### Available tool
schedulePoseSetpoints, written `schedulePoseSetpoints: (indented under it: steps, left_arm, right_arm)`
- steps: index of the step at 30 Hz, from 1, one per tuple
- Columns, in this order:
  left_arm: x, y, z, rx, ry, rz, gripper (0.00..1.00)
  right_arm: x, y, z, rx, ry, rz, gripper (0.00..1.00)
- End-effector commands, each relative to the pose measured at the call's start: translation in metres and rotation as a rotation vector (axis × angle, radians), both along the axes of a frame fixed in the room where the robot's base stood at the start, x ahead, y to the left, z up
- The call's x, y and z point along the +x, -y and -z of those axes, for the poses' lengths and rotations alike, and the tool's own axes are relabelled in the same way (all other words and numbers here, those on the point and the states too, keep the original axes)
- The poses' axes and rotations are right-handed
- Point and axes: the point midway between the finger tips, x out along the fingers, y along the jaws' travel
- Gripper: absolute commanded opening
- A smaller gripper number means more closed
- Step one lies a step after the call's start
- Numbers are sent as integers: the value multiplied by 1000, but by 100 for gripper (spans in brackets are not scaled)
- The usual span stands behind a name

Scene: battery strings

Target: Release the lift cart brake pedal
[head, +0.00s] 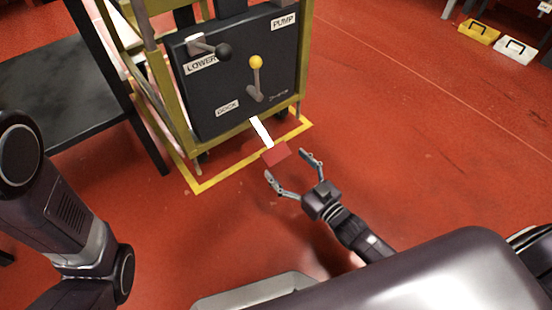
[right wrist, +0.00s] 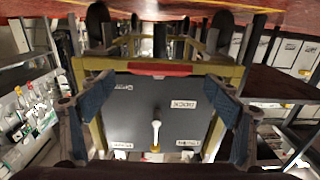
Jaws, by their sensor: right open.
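The lift cart has a yellow frame (head: 305,55) and a dark control panel (head: 222,95). Its red brake pedal (head: 276,154) sits low at the front, on the end of a white bar (head: 261,132). My right gripper (head: 286,164) is open and empty, its two fingers pointing toward the pedal just in front of it. In the right wrist view the cart appears upside down, and the red pedal (right wrist: 160,69) shows between the spread fingers, apart from both. My left arm (head: 70,220) shows at the left, but its gripper is out of view.
The panel carries a black-knobbed lever (head: 223,51) and a yellow-knobbed lever (head: 256,63). A yellow floor line (head: 240,170) borders the cart. A dark table (head: 60,95) stands at the left. Yellow and white cases (head: 479,32) lie far right. The red floor right of the cart is clear.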

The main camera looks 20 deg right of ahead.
Motion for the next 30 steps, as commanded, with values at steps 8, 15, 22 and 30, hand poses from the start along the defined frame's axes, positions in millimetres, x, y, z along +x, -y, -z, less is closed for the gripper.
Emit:
schedulePoseSetpoints:
  steps: [8,15,22,30]
  left_arm:
    - [1,0,31,0,-2,0,0]
    - [1,0,35,0,-2,0,0]
    - [1,0,34,0,-2,0,0]
    - [1,0,34,1,-3,-1,0]
  right_arm:
    - [39,-14,4,0,1,0,83]
    - [49,-18,1,0,-1,0,83]
    - [49,-18,1,-1,-2,0,79]
    - [49,-18,1,-1,-2,0,50]
